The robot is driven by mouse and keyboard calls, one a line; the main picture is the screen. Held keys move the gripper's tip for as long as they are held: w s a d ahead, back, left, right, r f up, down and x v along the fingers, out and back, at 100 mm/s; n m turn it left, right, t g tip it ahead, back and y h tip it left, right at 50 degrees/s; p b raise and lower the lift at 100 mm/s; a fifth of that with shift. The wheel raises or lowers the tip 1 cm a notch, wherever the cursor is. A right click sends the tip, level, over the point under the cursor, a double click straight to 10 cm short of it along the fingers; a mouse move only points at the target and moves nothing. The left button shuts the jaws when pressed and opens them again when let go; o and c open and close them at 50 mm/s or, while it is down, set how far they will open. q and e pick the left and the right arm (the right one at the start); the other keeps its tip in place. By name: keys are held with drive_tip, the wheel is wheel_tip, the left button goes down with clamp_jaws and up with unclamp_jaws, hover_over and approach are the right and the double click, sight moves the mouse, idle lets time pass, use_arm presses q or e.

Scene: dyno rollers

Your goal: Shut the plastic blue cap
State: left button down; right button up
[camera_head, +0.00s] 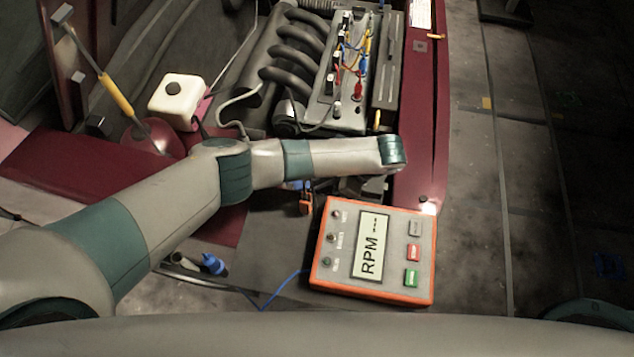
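A small blue plastic piece (213,263) shows at the lower left, beside a dark hose end. Another bit of blue (293,185) shows just under my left forearm, mostly hidden by it. I cannot tell which of the two is the blue cap, or whether it is open. My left arm reaches across from the left, and its wrist ends over the right side of the engine bay. Grey parts (372,188) show below the wrist and may be my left gripper; its fingers cannot be made out. My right gripper is out of view.
An orange-edged RPM meter (425,250) lies in front of the wrist, with a blue cable beside it. The engine (300,50) with coloured wires is behind the arm. A white tank (178,97) and a yellow strut (115,95) stand at left. Open floor lies right.

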use_arm(q)
drive_tip(key=c, duration=1.8)
unclamp_jaws()
drive_tip(key=shift+d+f, duration=0.1)
drive_tip(key=shift+f, duration=0.1)
drive_tip(key=shift+o, duration=0.8)
drive_tip(key=shift+r, duration=0.15)
drive_tip(key=shift+s+d+r, duration=0.1)
drive_tip(key=shift+d+r, duration=0.25)
drive_tip(key=p+v, duration=0.1)
drive_tip(key=v, duration=1.5)
drive_tip(key=shift+r, duration=0.1)
